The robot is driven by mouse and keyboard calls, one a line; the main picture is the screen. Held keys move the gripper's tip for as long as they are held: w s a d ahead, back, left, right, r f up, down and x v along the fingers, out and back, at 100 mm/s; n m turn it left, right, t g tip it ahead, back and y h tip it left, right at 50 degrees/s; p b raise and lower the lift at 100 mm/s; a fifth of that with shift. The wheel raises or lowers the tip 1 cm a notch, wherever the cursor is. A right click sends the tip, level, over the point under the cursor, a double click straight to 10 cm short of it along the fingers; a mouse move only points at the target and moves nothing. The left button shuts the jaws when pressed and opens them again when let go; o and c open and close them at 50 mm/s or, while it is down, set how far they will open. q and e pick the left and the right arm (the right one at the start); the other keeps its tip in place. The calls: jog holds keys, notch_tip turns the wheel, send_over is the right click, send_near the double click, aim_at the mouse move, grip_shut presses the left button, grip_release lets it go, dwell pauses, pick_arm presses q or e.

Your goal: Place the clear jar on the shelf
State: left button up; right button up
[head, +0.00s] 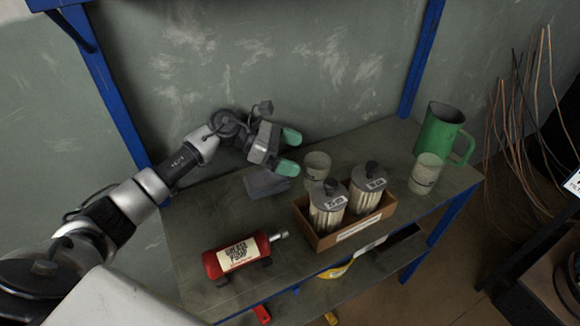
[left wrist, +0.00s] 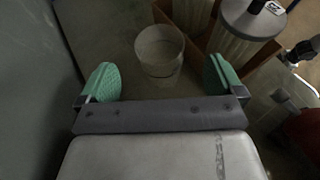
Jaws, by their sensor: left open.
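A clear, empty-looking jar (head: 317,167) stands upright on the bench top behind the wooden box. In the left wrist view the jar (left wrist: 160,48) is ahead of the fingers, in line with the gap between them. My left gripper (head: 289,152) is open and empty, with green finger pads, just left of the jar; both pads (left wrist: 161,80) show apart in the left wrist view. A second clear jar (head: 426,175) stands at the bench's right end. A blue-framed shelf edge (head: 48,4) shows at the top left; its upper surface is out of view. My right gripper is not in view.
A wooden box (head: 346,234) holds two lidded canisters close in front of the jar. A red bottle (head: 240,255) lies at the front left. A green pitcher (head: 438,130) stands at the back right. A lower shelf (head: 310,303) with several items shows below the bench.

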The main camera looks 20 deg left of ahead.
aim_at(320, 161)
pick_arm(q)
jog(key=p+x, duration=0.1)
jog(key=x, duration=0.6)
jog(key=shift+w+d, duration=0.15)
jog(key=shift+d, duration=0.15)
jog(key=shift+a+r, duration=0.1)
jog(key=c, duration=1.3)
